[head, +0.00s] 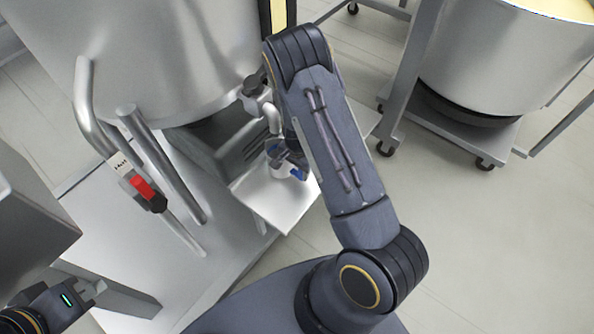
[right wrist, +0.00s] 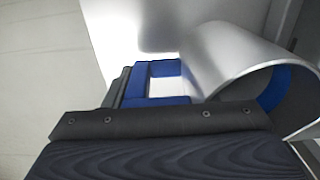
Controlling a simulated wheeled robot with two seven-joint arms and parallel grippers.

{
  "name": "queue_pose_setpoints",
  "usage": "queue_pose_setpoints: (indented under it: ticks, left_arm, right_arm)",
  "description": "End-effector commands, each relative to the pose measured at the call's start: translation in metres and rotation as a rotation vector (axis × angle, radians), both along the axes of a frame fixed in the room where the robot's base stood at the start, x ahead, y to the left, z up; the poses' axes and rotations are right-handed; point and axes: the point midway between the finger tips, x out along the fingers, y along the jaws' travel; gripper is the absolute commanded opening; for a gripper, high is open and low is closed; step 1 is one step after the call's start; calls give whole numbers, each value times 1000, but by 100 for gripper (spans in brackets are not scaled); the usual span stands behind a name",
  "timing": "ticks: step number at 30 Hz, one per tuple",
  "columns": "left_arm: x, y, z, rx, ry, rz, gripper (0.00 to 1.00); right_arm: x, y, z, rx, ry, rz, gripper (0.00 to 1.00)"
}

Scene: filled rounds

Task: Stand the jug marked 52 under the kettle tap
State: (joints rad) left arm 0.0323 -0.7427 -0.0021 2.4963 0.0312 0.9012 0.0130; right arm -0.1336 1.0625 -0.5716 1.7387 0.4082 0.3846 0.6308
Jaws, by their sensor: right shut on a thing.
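The kettle (head: 175,50) is a large steel vessel at the upper left of the head view. Its tap (head: 256,92) has a dark knob and a pale spout (head: 272,119) pointing down. A small jug (head: 281,168) with blue parts is at or just above the white shelf below the spout; contact is unclear. My right gripper (head: 290,153) is shut on it, partly hidden by my arm. In the right wrist view the jaws hold a blue handle (right wrist: 158,100) beside the curved silver body (right wrist: 235,65). No number is readable. My left gripper (head: 88,291) is at the lower left, away from the jug.
The white shelf (head: 265,205) projects below the tap. Bent steel pipes (head: 165,165), one with a red grip, rise left of it. A wheeled trolley (head: 460,125) with a large filled pot (head: 500,60) stands at the upper right. Floor on the right is clear.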

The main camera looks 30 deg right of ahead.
Motion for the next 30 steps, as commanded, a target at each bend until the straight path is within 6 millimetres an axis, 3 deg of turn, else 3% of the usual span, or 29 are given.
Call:
queue_pose_setpoints:
  ticks: [2,12,13,17,26,30]
  left_arm:
    - [0,0,-4,0,0,0,0]
    - [0,0,-6,0,0,0,0]
    - [0,0,-5,0,0,0,0]
    - [0,0,-4,0,0,0,0]
    - [0,0,-3,0,0,0,0]
    - [0,0,1,0,0,0,0]
  right_arm:
    - [1,0,-10,0,-2,0,26]
    - [1,0,-13,-1,-4,0,26]
    - [1,0,-13,0,-3,0,55]
    - [1,0,-12,0,-2,0,72]
    - [1,0,-11,0,-3,0,74]
    - [1,0,1,0,-4,2,74]
